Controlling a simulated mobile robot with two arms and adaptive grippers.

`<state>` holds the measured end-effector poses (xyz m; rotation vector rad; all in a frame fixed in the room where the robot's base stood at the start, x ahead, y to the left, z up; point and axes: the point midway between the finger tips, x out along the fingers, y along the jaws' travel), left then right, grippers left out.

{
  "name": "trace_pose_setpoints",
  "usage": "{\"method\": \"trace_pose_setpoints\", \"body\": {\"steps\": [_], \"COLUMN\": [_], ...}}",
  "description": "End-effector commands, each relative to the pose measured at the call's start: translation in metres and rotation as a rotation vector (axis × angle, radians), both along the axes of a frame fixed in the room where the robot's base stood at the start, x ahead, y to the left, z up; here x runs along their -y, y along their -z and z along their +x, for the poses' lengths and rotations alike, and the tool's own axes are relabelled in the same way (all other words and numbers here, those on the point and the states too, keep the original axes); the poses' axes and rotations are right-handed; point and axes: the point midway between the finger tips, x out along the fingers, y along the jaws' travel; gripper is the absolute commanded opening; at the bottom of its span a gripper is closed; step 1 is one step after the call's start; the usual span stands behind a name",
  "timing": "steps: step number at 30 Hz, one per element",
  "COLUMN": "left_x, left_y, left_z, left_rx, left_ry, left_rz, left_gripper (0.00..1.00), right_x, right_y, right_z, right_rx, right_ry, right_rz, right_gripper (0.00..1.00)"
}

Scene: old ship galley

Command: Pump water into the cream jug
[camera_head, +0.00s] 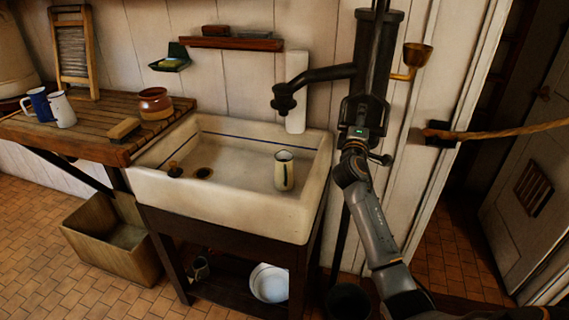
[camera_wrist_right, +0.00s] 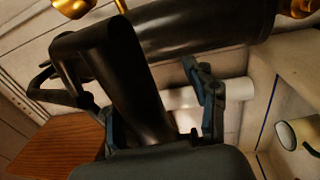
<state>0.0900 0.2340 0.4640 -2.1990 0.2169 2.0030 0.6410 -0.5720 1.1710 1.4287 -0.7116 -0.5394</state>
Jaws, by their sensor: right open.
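The cream jug (camera_head: 284,172) stands upright in the sink (camera_head: 225,198), right of its middle; it also shows at the right edge of the right wrist view (camera_wrist_right: 297,134). The black pump (camera_head: 374,75) is on the wall behind the sink's right end. Its spout (camera_head: 283,98) hangs over the sink, roughly above and behind the jug. My right gripper (camera_head: 365,108) is up in front of the pump body. In the right wrist view its open fingers stand either side of a black pump bar (camera_wrist_right: 130,85); I cannot tell if they touch it. My left gripper is out of view.
A slatted wooden counter (camera_head: 92,130) on the left holds two mugs, a brown pot (camera_head: 155,103) and a brush (camera_head: 125,129). A small brass cup (camera_head: 417,56) sticks out right of the pump. A rope (camera_head: 510,131) spans the doorway. A bucket (camera_head: 349,302) stands below.

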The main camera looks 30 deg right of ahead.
Motion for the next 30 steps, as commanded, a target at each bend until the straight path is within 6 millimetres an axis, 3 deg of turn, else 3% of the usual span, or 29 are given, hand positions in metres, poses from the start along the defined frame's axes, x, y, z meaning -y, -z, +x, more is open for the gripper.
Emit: {"method": "trace_pose_setpoints", "body": {"steps": [18, 30], "left_x": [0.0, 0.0], "left_y": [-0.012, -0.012], "left_z": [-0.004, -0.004], "left_rx": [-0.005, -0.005], "left_ry": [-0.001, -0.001], "left_rz": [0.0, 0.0], "left_gripper": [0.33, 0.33], "right_x": [-0.045, -0.047], "right_y": [0.009, 0.01], "right_z": [-0.041, -0.044], "right_rx": [-0.004, -0.004], "right_ry": [-0.002, -0.002], "right_rz": [0.002, 0.002], "right_gripper": [0.57, 0.57]}}
